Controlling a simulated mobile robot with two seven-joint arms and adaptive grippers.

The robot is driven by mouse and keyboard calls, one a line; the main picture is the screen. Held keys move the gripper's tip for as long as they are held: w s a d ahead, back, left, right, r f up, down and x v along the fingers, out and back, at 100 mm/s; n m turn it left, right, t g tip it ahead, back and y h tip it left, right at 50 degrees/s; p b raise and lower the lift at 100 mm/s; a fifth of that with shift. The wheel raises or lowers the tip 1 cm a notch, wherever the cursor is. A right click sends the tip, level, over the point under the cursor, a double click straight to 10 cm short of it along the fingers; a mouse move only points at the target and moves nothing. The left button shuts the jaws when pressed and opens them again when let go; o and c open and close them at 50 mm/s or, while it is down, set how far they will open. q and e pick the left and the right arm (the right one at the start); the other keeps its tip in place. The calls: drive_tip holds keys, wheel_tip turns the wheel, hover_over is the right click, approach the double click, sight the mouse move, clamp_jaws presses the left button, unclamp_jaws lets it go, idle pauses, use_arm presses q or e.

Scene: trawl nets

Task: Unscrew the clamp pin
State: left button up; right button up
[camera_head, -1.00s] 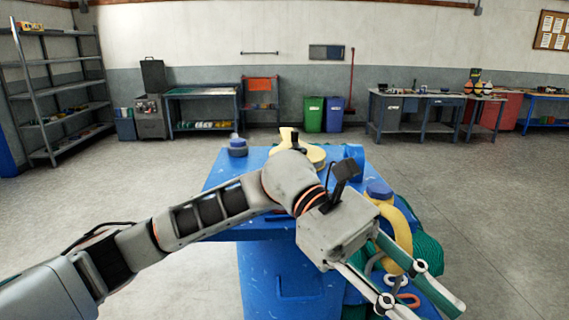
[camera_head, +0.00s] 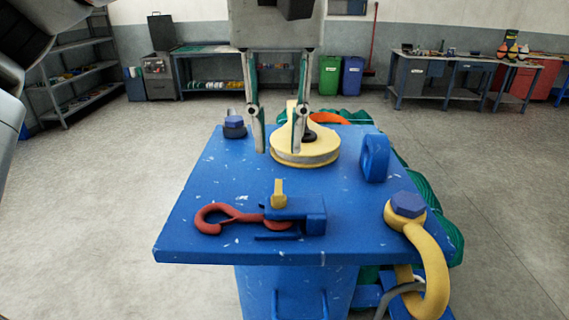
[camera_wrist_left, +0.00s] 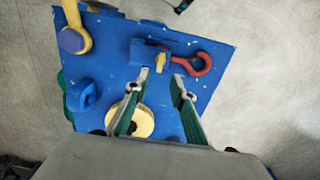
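The clamp pin, a short yellow upright piece (camera_head: 279,194), stands on a blue clamp block (camera_head: 313,215) near the front of the blue table. A red hook (camera_head: 226,214) has its shank end at the clamp. My left gripper (camera_head: 278,148) hangs fingers down over the table, open and empty. In the head view its fingertips appear above and behind the pin, apart from it. In the left wrist view the pin (camera_wrist_left: 160,62) shows just beyond the gap between the fingertips (camera_wrist_left: 160,80). My right gripper is not in view.
The blue table (camera_head: 200,195) also holds a yellow pulley block (camera_head: 305,152), a blue lug (camera_head: 375,158) and a blue hex bolt (camera_head: 234,126). A yellow shackle (camera_head: 436,265) with a blue bolt head is at the right front corner. Green net lies behind the right edge.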

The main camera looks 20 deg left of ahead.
sight(279, 186)
use_arm(q)
wheel_tip(279, 186, down, 8)
drive_tip(key=shift+s+r, duration=0.15)
drive_tip(key=shift+r, duration=0.05)
idle(0.3)
clamp_jaws()
